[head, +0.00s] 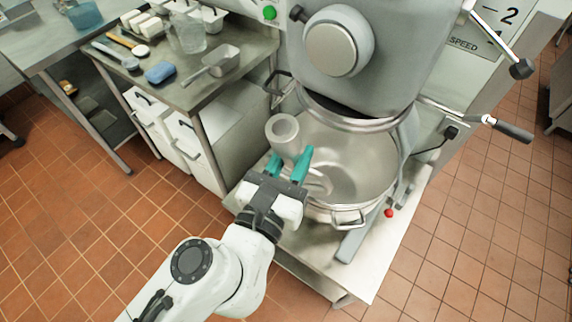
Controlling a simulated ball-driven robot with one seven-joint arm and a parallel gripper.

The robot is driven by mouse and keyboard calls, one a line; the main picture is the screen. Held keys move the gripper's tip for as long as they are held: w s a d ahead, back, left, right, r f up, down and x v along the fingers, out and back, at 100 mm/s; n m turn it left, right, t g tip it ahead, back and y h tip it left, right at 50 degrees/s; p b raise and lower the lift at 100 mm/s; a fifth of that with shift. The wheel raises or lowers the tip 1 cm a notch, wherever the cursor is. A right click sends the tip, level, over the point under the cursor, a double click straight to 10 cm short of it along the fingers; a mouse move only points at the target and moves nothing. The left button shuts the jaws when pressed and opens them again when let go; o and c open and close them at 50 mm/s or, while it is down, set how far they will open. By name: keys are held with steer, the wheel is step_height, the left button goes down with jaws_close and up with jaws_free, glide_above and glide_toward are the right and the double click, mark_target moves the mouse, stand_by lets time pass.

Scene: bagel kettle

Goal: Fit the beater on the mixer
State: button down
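The mixer (385,50) is a large grey machine with a round hub cap on its front. Its steel bowl (365,165) sits below the mixer head, and the bowl's inside is partly visible. The beater (284,132) is grey metal with a round hollow collar at its top, which stands at the left side of the bowl rim. My gripper (288,166) has teal fingertips on either side of the beater's shank and appears shut on it. The beater's lower part is partly hidden by my gripper. The mixer's drive shaft under the head is hidden.
A steel table (185,95) at upper left holds a scoop (222,62), a blue sponge (160,72) and a clear jug (188,32). White bins (180,140) stand below it. Levers (505,128) stick out at the mixer's right. Tiled floor (90,230) is clear at left.

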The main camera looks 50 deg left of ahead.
steer(key=shift+w+a+f+t+b, duration=0.2)
steer(key=shift+w+b, duration=0.1)
steer(key=shift+w, duration=0.25)
steer(key=shift+w+a+f+t+b, duration=0.15)
steer(key=shift+w+b, duration=0.15)
steer(key=shift+w, duration=0.25)
steer(key=shift+d+r, duration=0.1)
steer(key=shift+r, duration=0.05)
steer(key=shift+w+a+f+t+b, duration=0.15)
steer(key=shift+w+b, duration=0.45)
steer(key=shift+w+a+f+t+b, duration=0.1)
steer(key=shift+w+a+b, duration=0.05)
steer(key=shift+w+b, duration=0.4)
steer(key=shift+f+b, duration=0.15)
steer(key=shift+b, duration=0.2)
steer(key=shift+w+a+f+b, duration=0.2)
steer(key=shift+w+f+b, duration=0.6)
steer(key=shift+f, duration=0.25)
steer(key=shift+w+a+f+b, duration=0.2)
steer(key=shift+w+f+b, duration=0.55)
steer(key=shift+f, duration=0.3)
steer(key=shift+w+f, duration=0.1)
